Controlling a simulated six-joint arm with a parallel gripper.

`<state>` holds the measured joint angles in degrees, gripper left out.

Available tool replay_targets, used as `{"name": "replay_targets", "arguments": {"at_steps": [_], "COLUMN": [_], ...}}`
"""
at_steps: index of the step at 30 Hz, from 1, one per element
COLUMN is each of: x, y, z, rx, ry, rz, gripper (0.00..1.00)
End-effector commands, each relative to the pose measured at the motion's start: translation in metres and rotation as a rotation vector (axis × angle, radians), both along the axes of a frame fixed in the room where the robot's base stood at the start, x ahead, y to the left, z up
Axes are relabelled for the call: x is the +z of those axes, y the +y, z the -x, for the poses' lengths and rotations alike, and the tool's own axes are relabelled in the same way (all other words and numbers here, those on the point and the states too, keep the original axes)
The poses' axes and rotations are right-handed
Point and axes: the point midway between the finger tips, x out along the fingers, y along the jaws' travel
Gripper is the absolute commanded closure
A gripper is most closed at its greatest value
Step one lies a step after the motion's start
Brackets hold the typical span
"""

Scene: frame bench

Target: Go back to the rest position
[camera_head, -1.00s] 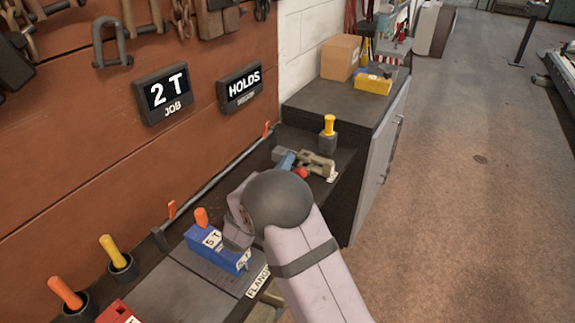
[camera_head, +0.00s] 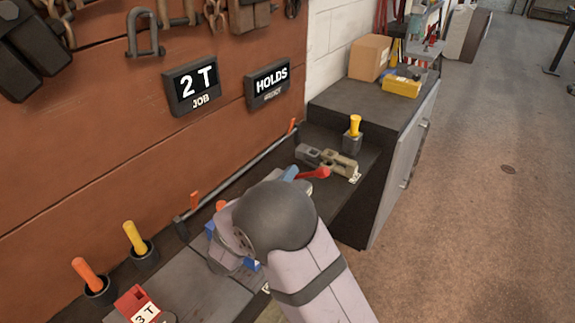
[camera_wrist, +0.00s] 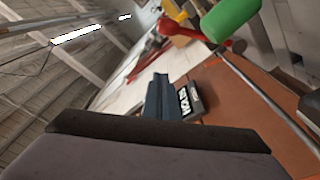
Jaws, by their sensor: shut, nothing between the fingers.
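My gripper (camera_wrist: 158,98) shows in the wrist view as narrow blue-grey fingers, closed together with nothing between them. In the head view my arm comes up from the lower right, and its dark round joint hides most of the gripper. The arm is over the dark bench (camera_head: 190,285). It covers most of the blue block, of which only small edges show.
A red 3 T block (camera_head: 135,303) and orange (camera_head: 90,274) and yellow (camera_head: 134,237) handles in dark cups stand at lower left. A 2 T sign (camera_head: 194,86) hangs on the brown wall. A cardboard box (camera_head: 369,57) and yellow box (camera_head: 401,86) sit on the cabinet. Open floor lies right.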

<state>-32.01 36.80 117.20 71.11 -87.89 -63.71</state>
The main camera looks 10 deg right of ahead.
Motion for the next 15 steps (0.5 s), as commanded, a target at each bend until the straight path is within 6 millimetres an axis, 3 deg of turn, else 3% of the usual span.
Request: {"name": "replay_targets", "arguments": {"at_steps": [8, 15], "x": [0.001, -0.003], "y": [0.0, 0.01], "z": [-0.006, -0.032], "rx": [0.036, 0.231], "ry": [0.009, 0.091], "rz": [-0.041, -0.271], "gripper": [1.0, 1.0]}}
